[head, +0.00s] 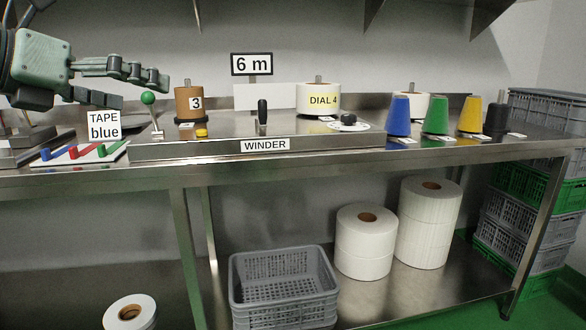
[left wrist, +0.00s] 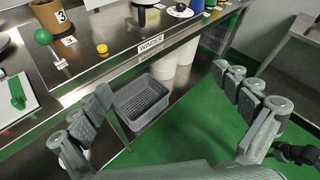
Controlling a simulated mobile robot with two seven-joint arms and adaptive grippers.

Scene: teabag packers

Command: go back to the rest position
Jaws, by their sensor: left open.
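My left gripper (head: 150,92) is at the upper left of the head view, in front of the steel bench and near the green-knobbed lever (head: 148,99). Its fingers are spread and nothing is between them. In the left wrist view the two fingers of my left gripper (left wrist: 165,110) stand wide apart, with the floor and a grey crate seen between and beyond them. My right gripper is in neither view.
The steel bench carries the winder (head: 265,145), a brown spool (head: 188,101), a dial (head: 348,122) and coloured cones (head: 435,115). White rolls (head: 365,245) and a grey crate (head: 283,285) stand below. Stacked crates (head: 530,195) stand at the right. Green floor (left wrist: 210,120) is clear.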

